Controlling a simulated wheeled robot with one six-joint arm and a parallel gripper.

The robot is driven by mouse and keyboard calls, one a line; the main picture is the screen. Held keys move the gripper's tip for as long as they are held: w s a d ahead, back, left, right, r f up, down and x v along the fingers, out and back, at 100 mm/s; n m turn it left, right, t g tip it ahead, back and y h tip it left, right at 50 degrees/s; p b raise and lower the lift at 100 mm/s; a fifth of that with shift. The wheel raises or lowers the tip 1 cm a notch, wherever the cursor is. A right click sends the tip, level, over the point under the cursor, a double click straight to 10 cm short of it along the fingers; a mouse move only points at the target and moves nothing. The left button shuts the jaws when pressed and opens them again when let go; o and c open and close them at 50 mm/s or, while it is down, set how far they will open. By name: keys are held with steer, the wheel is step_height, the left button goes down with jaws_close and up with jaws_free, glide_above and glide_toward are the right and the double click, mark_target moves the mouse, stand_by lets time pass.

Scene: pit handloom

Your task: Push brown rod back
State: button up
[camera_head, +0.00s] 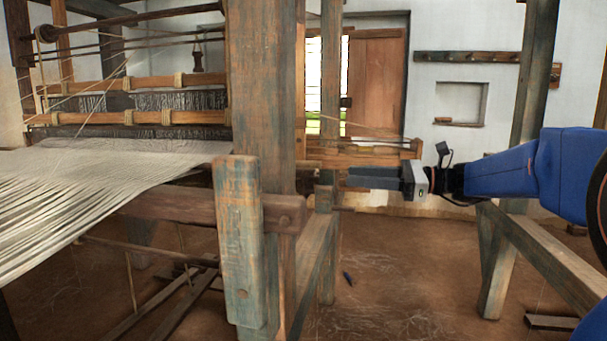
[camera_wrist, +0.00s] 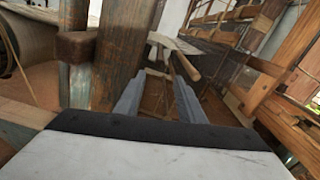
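My gripper (camera_head: 350,178) reaches in from the right in the head view, pointing left at the loom's side. In the wrist view my gripper (camera_wrist: 160,78) has its two grey fingers apart, with nothing visible between them. A short brown wooden rod (camera_wrist: 187,67) shows just beyond the fingertips, near the right finger; I cannot tell whether they touch. In the head view a light brown wooden bar (camera_head: 385,152) ends just above and behind my gripper. I cannot tell whether it is the same piece. A thick post hides part of the loom.
A thick upright post (camera_head: 262,90) and a shorter front post (camera_head: 239,240) stand left of my gripper. White warp threads (camera_head: 80,180) spread at left. A slanted wooden beam (camera_head: 545,255) lies below my arm. Brown floor (camera_head: 390,260) is open beneath my gripper.

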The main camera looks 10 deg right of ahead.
mark_target(303, 173)
steer(key=x, duration=1.4)
steer(key=shift+a, duration=0.1)
jaws_close()
